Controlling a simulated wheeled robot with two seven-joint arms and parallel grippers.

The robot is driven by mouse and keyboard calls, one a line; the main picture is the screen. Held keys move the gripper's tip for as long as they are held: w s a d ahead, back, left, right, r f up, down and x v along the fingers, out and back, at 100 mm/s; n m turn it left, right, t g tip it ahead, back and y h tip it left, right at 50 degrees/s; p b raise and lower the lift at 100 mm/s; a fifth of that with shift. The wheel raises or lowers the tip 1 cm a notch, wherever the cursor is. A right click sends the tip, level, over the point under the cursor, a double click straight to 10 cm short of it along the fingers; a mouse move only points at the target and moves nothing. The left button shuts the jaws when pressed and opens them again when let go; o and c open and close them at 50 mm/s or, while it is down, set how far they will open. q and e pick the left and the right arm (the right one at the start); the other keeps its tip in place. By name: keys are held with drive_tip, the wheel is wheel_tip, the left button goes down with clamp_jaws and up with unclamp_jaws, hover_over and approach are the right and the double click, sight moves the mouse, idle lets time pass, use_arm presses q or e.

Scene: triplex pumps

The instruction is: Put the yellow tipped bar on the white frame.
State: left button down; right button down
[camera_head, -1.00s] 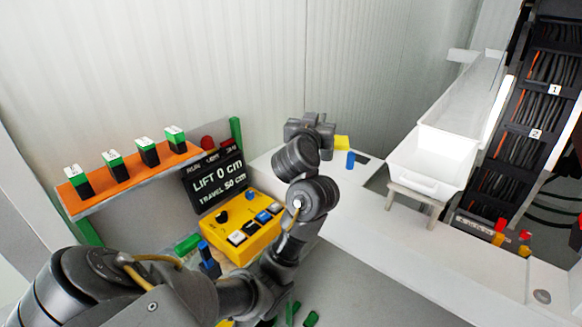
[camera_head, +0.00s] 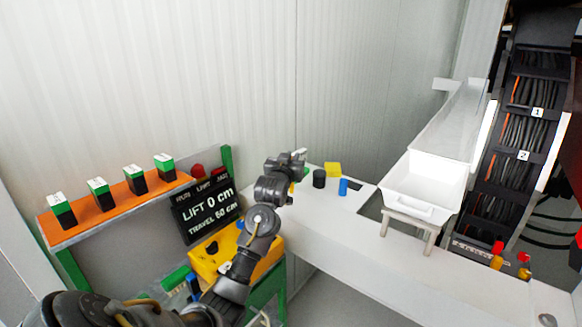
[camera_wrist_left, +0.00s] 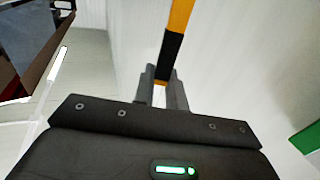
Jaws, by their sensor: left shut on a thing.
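My left gripper (camera_head: 296,160) is in the middle of the head view, in front of the wall panels and near the back edge of the white counter. In the left wrist view its fingers (camera_wrist_left: 160,82) are shut on a bar (camera_wrist_left: 172,57) with yellow-orange and black bands. The bar runs up out of the picture, so its far end is hidden. In the head view the bar cannot be made out clearly. A white frame-like stand (camera_head: 430,241) is under a white tray at the right; I cannot tell whether it is the task's frame. My right gripper is not in view.
The white counter (camera_head: 345,240) holds a black cylinder (camera_head: 319,178), a yellow block (camera_head: 333,169) and a blue cylinder (camera_head: 343,187). Cable racks are right.

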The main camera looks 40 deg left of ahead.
use_arm(q)
drive_tip(key=shift+w+a+f+p, duration=0.15)
drive_tip(key=shift+f+p, duration=0.2)
drive_tip(key=shift+f, duration=0.05)
wheel_tip(320, 180, down, 3)
drive_tip(key=shift+r+p, duration=0.15)
drive_tip(key=shift+p, duration=0.45)
drive_tip(key=shift+f, duration=0.2)
drive_tip(key=c, duration=1.4)
unclamp_jaws()
drive_tip(key=shift+c, duration=0.2)
drive_tip(key=shift+r, duration=0.1)
